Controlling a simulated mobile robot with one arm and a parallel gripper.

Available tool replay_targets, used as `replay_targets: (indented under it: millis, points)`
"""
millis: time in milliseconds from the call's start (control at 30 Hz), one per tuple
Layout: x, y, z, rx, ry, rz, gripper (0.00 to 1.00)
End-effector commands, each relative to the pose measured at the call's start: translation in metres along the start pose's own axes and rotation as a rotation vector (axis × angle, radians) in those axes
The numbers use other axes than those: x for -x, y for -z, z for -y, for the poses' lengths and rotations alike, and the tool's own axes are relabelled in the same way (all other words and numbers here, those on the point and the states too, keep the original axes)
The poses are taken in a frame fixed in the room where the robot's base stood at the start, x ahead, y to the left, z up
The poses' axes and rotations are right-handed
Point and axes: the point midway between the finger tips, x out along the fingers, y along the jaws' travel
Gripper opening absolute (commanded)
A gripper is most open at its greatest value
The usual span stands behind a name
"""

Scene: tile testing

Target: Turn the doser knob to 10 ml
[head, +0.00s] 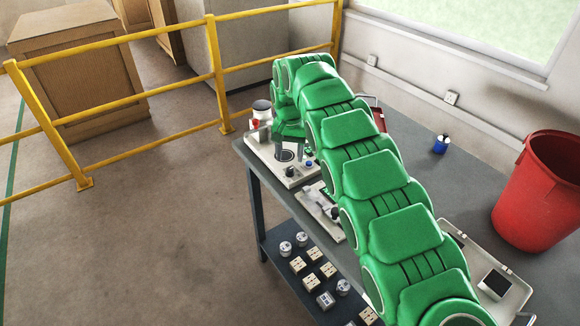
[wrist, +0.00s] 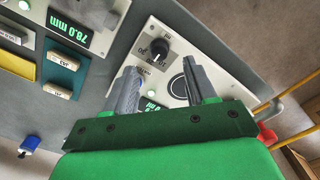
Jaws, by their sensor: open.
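The doser appears to be the pale box (head: 270,160) at the table's far left corner, with a black ring on top. A black knob (head: 290,171) stands on its near edge. In the wrist view, a black knob (wrist: 160,47) with small dial markings sits on the white panel (wrist: 192,50), beyond the fingertips; I cannot read its setting. The black ring (wrist: 178,87) and a lit green display (wrist: 151,106) show between the fingers. In the head view my gripper (head: 292,150) hangs over the box.
A second unit (head: 320,210) with a knob stands nearer. A display reading 78.0 mm (wrist: 70,33) shows in the wrist view. A yellow railing (head: 215,60) runs behind.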

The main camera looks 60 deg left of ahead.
Motion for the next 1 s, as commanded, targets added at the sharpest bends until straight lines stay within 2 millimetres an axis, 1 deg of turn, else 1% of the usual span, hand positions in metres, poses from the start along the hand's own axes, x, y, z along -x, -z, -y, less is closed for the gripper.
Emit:
replay_targets:
  millis: [100, 200, 300, 400, 500, 700, 767, 1000]
  points:
    - [-0.018, -0.002, -0.001, -0.001, -0.004, 0.007, 0.56]
    - [-0.032, -0.001, -0.001, -0.001, -0.002, 0.004, 0.56]
    - [-0.045, -0.001, -0.001, 0.0, -0.002, 0.006, 0.56]
    - [-0.053, -0.001, -0.001, 0.0, -0.002, 0.004, 0.56]
    - [-0.057, -0.001, -0.001, 0.0, -0.001, 0.003, 0.56]
    - [-0.056, -0.001, -0.001, 0.0, -0.001, 0.003, 0.56]
    - [-0.056, -0.001, -0.001, 0.0, -0.001, 0.003, 0.48]
    - [-0.056, -0.001, -0.001, 0.0, -0.001, 0.003, 0.11]
